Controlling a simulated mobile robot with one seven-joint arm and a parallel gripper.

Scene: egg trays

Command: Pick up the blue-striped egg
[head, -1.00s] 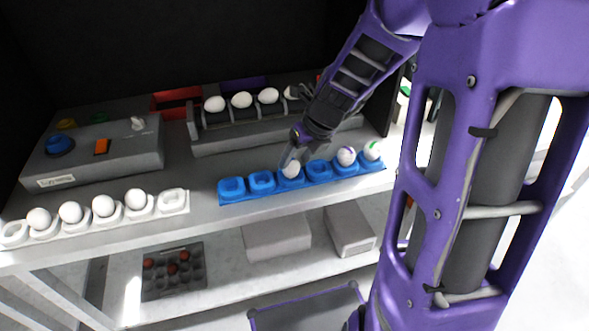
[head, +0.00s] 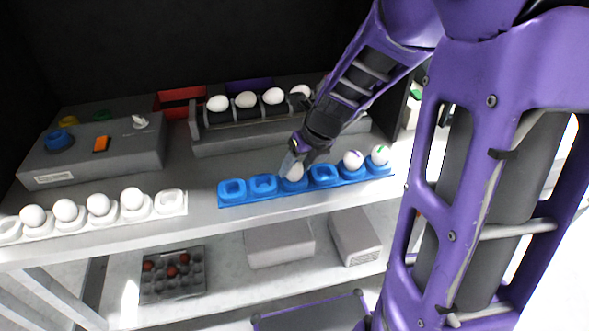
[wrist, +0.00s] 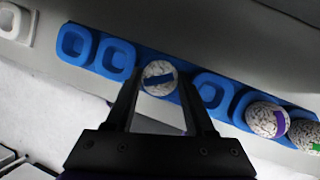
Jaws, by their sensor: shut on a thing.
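The blue-striped egg (wrist: 159,78) is white with dark speckles and a blue band. It sits in or just at a cup of the blue tray (wrist: 222,78), between my fingertips. In the head view the egg (head: 294,172) is at the third cup from the left of the blue tray (head: 263,184). My gripper (head: 291,166) reaches down from the upper right and is shut on this egg; it also shows in the wrist view (wrist: 157,88). A purple-striped egg (wrist: 268,120) and a green-striped egg (wrist: 306,136) sit in the right-hand cups. I cannot tell whether the egg is lifted off its cup.
A white tray (head: 171,201) with several white eggs is at the left front of the shelf. A roller rack with white eggs (head: 246,99) stands behind. A grey control box (head: 100,150) is at the back left. Below are a dark egg tray (head: 172,284) and grey boxes (head: 280,243).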

